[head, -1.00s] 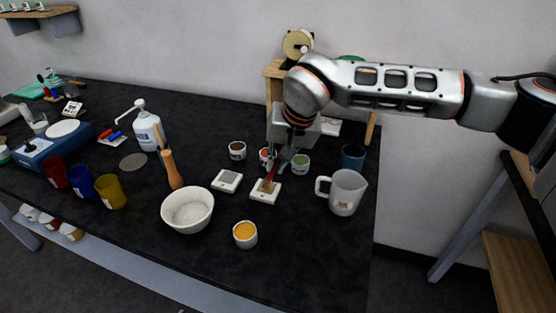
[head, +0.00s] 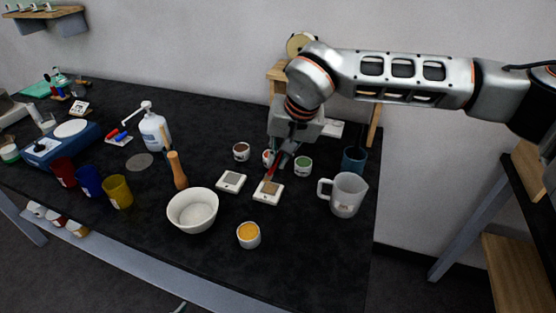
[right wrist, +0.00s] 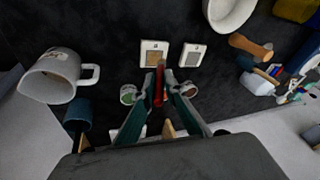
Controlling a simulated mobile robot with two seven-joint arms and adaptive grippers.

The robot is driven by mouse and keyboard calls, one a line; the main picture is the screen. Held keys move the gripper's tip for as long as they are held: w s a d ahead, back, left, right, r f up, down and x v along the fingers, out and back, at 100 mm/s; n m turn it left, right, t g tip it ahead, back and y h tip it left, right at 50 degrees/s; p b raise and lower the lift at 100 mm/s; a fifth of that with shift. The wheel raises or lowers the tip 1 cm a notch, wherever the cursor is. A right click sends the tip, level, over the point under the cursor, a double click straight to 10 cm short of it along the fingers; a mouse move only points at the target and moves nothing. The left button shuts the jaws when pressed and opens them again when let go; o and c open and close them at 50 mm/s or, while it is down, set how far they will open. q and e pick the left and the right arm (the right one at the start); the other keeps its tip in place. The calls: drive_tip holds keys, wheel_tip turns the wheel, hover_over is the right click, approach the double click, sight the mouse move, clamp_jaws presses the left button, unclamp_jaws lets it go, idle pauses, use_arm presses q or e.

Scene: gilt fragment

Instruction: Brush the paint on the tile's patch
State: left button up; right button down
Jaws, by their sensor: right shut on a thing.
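The tile (head: 258,198) is a small white square with a brown patch (head: 270,187), lying flat on the dark table. My right gripper (head: 281,160) is above its far edge, shut on a red-handled brush (head: 275,171) pointing down at the patch. The right wrist view shows the brush (right wrist: 159,86) between the fingers and the patch (right wrist: 154,58) just beyond. I cannot tell whether the bristles touch it. A second white tile (head: 221,187) with a grey patch lies to its left. At the bottom edge, a teal sliver (head: 181,307) may be my left gripper; its state is unclear.
Paint pots stand close behind the tiles, including a brown one (head: 241,152) and a green one (head: 303,166). An orange pot (head: 248,236) and white bowl (head: 192,211) stand in front. A white mug (head: 347,195) is right; a wooden-handled tool (head: 177,171) is left.

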drive_tip(key=shift+r+p, duration=0.5)
drive_tip(key=shift+r, duration=0.7)
drive_tip(key=shift+r+p, duration=0.95)
drive_tip(key=shift+r, duration=0.6)
